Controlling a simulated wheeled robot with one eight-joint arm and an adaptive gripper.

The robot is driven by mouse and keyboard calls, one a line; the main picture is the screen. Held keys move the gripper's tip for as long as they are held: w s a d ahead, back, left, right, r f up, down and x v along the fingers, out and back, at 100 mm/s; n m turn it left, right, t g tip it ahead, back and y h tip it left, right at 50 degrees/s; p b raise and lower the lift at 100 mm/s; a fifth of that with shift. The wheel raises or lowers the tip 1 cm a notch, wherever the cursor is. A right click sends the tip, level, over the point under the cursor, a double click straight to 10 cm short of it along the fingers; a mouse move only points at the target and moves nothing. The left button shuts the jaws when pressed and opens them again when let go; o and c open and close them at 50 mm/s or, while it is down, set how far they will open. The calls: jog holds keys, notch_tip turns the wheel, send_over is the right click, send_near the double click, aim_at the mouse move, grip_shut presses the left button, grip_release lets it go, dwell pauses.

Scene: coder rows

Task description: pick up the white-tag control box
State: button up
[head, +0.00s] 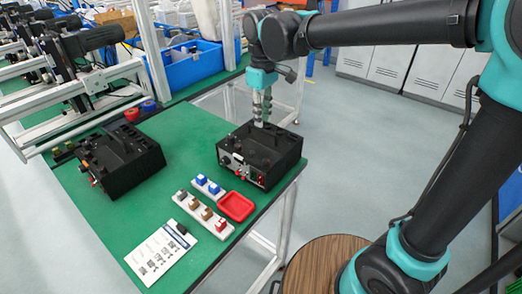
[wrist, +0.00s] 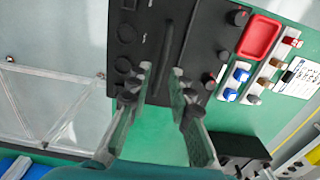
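Two black control boxes stand on the green table. The right one (head: 285,150) has small whitish marks and knobs on its front, but I cannot read a tag. The left one (head: 118,160) has orange and red parts on its front. My gripper (head: 259,118) points down at the top of the right box, near its back edge. In the wrist view my gripper (wrist: 161,74) is open, its two fingers apart over the edge of that box (wrist: 205,40). A raised bar on the box lines up with the gap. I cannot tell whether the fingers touch it.
A red tray (head: 236,206), blocks in white holders (head: 205,213) and a white printed sheet (head: 161,252) lie in front of the right box. Blue bins (head: 195,68) stand behind the table. Green table shows between the boxes.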

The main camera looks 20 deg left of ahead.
aim_at(262, 130)
jog(key=shift+a+f, duration=0.1)
jog(key=shift+f, duration=2.6)
grip_shut()
